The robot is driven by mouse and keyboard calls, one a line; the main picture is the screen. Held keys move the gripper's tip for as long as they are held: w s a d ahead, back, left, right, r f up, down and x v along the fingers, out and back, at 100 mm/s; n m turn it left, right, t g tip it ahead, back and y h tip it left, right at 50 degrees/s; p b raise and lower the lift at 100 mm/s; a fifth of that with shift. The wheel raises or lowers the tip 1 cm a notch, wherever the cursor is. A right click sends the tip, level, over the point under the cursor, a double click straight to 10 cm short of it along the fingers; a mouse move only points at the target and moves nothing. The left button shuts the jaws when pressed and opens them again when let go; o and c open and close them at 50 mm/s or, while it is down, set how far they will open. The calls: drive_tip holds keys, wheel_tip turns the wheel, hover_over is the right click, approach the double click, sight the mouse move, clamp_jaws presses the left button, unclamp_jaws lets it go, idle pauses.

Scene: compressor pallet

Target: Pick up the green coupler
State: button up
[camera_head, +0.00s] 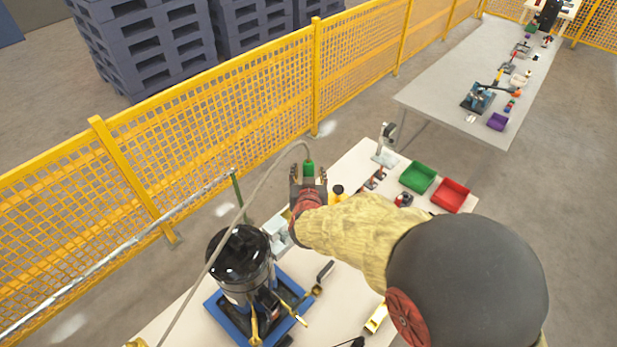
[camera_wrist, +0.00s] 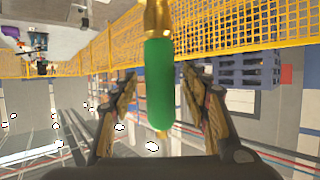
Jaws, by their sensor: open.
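The green coupler (camera_head: 309,168) hangs at the end of a grey hose that arcs over the table in the head view. In the wrist view the coupler (camera_wrist: 160,85) is a green cylinder with a brass fitting at one end. My gripper (camera_head: 308,178) is open around the coupler's place, with one finger on each side of it. In the wrist view my gripper's fingers (camera_wrist: 160,100) stand apart to the left and right, with visible gaps between them and the green body. The coupler's far end points toward the palm.
A black compressor (camera_head: 240,262) sits on a blue pallet (camera_head: 213,303) at the left of the work table. A green bin (camera_head: 418,177) and a red bin (camera_head: 451,194) are at the table's right. A yellow mesh fence (camera_head: 230,115) runs behind. Another table (camera_head: 440,85) stands beyond.

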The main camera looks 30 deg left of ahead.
drive_tip(key=shift+c, duration=1.1)
clamp_jaws()
